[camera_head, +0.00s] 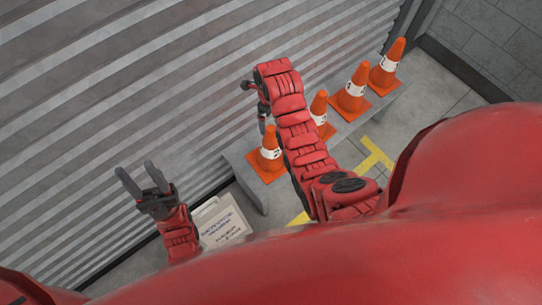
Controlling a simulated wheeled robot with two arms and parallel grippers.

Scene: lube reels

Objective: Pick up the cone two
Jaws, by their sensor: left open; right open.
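Several orange cones with white bands stand upright in a row on a low grey bench. The nearest cone (270,158) is at the bench's left end. A second cone (320,105) is partly hidden behind my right arm. A third cone (353,92) and the farthest cone (388,69) stand further right. The marks on the bands are too small to read surely, so I cannot tell which is cone two. My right gripper (262,122) is open, pointing down just above the nearest cone, partly hidden by its own arm. My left gripper (136,178) is open and empty, left of the bench.
The grey bench (237,165) stands along a corrugated metal shutter (130,80). A white sign with dark writing (218,222) is on the floor near my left arm. Yellow floor markings (376,155) lie right of the bench. Grey floor is clear at the right.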

